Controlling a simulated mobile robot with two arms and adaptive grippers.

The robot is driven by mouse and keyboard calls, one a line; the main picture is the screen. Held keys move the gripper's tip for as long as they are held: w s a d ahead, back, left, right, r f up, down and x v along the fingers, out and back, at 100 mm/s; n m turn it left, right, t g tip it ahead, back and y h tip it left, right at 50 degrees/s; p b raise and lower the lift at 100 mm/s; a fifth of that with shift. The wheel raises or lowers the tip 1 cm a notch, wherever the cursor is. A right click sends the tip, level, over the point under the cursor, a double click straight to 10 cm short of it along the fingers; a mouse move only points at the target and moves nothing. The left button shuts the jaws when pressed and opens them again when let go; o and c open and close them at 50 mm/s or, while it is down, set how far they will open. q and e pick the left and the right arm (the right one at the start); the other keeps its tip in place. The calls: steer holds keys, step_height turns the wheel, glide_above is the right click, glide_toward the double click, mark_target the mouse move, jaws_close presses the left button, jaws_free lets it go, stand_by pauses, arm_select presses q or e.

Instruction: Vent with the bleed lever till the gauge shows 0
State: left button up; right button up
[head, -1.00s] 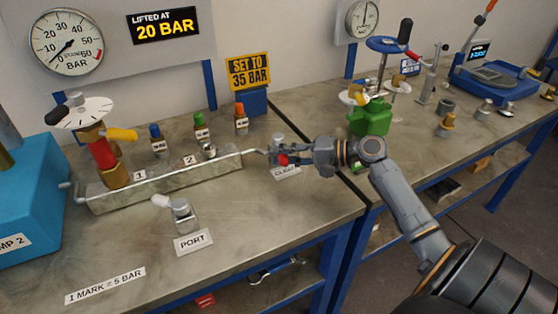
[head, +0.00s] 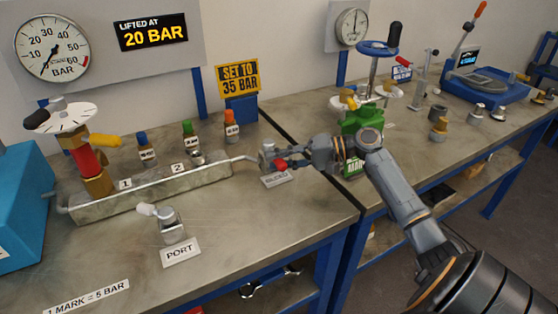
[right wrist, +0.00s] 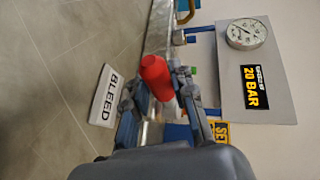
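The bleed lever has a red grip (head: 281,164) on a small metal valve (head: 267,156) at the end of the pipe, behind the BLEED label (head: 276,179). The grip (right wrist: 157,77) also shows in the right wrist view, between the fingers. My right gripper (head: 288,161) is shut around it, and the fingers (right wrist: 158,95) lie against both sides. The round gauge (head: 52,45) hangs on the back panel at upper left, its needle pointing down-left near the 0 end. My left gripper is not in view.
A metal manifold (head: 150,192) with a white dial and red-and-brass valve stands left of the lever. The PORT fitting (head: 171,228) is in front of it. A green valve (head: 362,120) with a blue handwheel stands behind my right wrist.

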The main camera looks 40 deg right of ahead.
steer(key=o, duration=0.3)
steer(key=shift+d, duration=0.1)
steer(key=v, duration=1.2)
